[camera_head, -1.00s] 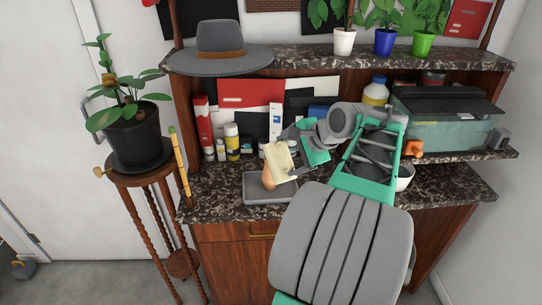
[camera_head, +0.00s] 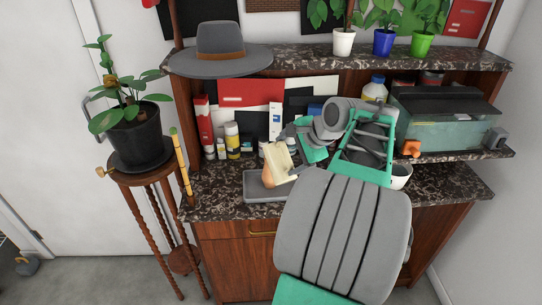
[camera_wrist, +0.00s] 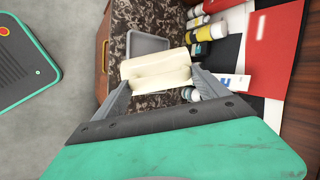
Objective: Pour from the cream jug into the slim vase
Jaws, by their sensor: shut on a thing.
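My gripper (camera_wrist: 158,78) is shut on the cream jug (camera_wrist: 154,68), one finger on each side of it. In the head view the jug (camera_head: 278,159) is tilted above the grey tray's area. A slim orange-brown thing, probably the slim vase (camera_head: 268,178), shows partly behind the jug's lower left edge, over the grey tray (camera_head: 262,199). The jug hides most of it, and whether they touch cannot be told. In the wrist view the vase is hidden and the tray (camera_wrist: 148,43) lies beyond the jug. No poured contents are visible.
Several bottles, including a yellow one (camera_head: 232,140), and a red-and-white box (camera_head: 203,127) stand behind left. A white bowl (camera_head: 401,175) stands right of my arm, below a glass tank (camera_head: 440,118). An upper shelf (camera_head: 330,60) overhangs. The counter's left side is mostly clear.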

